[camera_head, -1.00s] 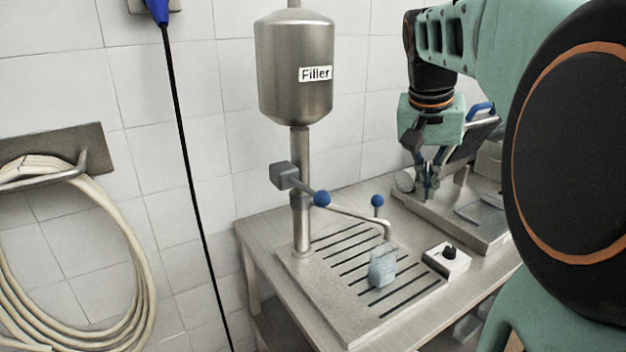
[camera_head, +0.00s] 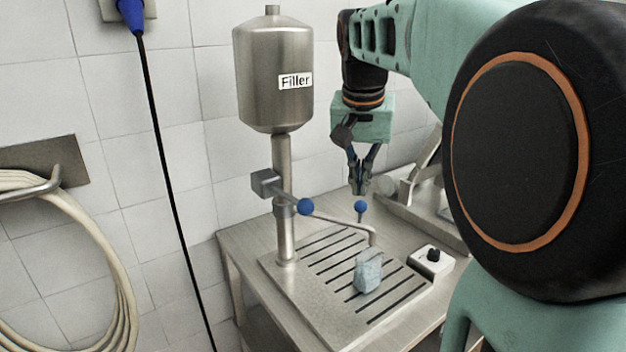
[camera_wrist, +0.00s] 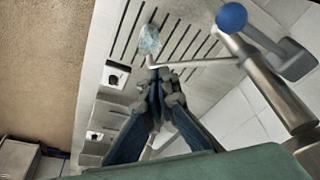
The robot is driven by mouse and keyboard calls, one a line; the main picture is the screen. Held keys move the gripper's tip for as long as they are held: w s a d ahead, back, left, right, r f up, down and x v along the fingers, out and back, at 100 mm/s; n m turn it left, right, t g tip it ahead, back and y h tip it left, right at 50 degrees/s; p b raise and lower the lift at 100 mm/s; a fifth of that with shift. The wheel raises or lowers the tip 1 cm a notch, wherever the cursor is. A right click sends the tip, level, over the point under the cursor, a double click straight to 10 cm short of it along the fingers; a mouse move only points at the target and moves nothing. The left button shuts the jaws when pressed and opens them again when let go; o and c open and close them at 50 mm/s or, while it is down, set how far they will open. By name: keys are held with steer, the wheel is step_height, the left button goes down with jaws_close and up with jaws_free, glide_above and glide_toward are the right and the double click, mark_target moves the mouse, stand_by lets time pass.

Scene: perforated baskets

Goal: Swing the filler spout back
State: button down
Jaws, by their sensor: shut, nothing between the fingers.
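The steel filler (camera_head: 274,100) stands at the left rear of the table. Its thin spout (camera_head: 335,221) reaches right from the post and bends down over a pale blue jar (camera_head: 368,275); contact is unclear. A small blue knob (camera_head: 361,206) stands up on a pin from the spout. My gripper (camera_head: 359,190) is shut and empty, pointing down just above this knob; whether they touch is unclear. In the wrist view, the spout (camera_wrist: 205,62) runs past my fingertips (camera_wrist: 158,80), the jar (camera_wrist: 150,40) is beyond, and the spout's knob is hidden.
A grey valve box (camera_head: 266,184) on the post has a lever with a blue ball (camera_head: 305,206). A slotted drip plate (camera_head: 310,292) lies under the spout. A white switch box (camera_head: 431,262) sits to the right. A hose (camera_head: 120,290) hangs on the wall at left.

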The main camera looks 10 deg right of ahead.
steer(key=w+d+f, duration=0.2)
steer(key=w+f, duration=0.3)
steer(key=f, duration=0.3)
steer(key=shift+w+d+f+p, duration=0.15)
steer(key=shift+w+d+p, duration=0.15)
steer(key=shift+d+p, duration=0.15)
steer(key=shift+w, duration=0.15)
